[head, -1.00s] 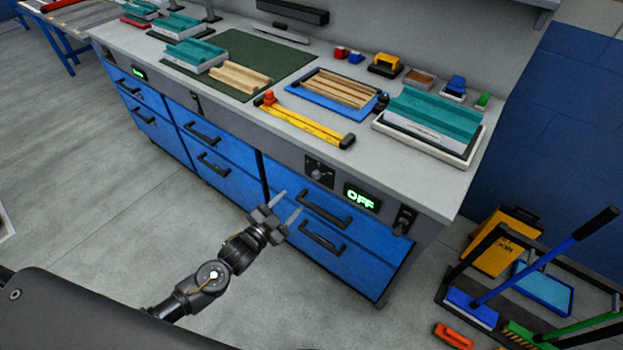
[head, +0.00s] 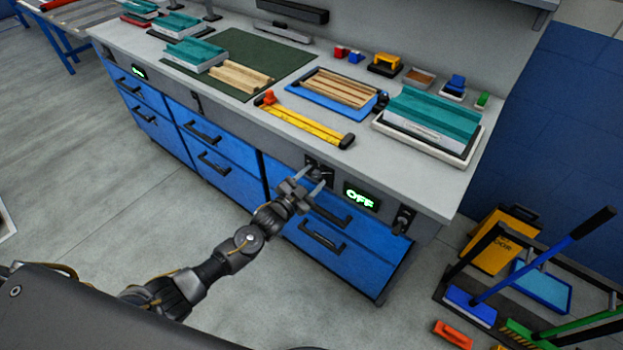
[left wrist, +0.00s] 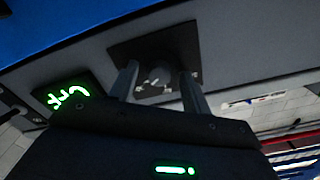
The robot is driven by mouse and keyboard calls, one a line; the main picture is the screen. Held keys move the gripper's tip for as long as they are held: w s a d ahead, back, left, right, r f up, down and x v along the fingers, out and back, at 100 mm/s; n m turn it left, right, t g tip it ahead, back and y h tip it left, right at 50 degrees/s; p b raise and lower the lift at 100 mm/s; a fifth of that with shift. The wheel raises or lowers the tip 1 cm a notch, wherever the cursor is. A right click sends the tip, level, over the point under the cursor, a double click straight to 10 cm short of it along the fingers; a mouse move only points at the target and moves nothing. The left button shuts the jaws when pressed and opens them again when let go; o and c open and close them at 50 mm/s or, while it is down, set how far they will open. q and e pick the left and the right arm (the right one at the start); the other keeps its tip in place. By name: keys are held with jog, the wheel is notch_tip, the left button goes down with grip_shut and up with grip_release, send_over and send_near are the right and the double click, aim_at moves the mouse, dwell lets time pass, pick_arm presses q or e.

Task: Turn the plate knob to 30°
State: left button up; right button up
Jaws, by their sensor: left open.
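The plate knob (left wrist: 157,78) is a dark round knob on a black square panel on the bench front. In the left wrist view it sits between my two open fingers, in front of the fingertips. In the head view the knob's panel (head: 321,164) is partly hidden by my left gripper (head: 313,179). My left gripper is open and empty, its fingers pointing at the knob; it also shows in the left wrist view (left wrist: 160,84). I cannot tell whether the fingers touch the knob. The knob's angle is too small to read. My right gripper is not in view.
A green-lit display (head: 361,197) reading OFF is right of the knob. A black switch (head: 403,219) is farther right. Blue drawers (head: 330,232) with black handles lie below. The worktop (head: 240,113) above holds trays and blocks.

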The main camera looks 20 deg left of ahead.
pick_arm(q)
jog(key=c, duration=1)
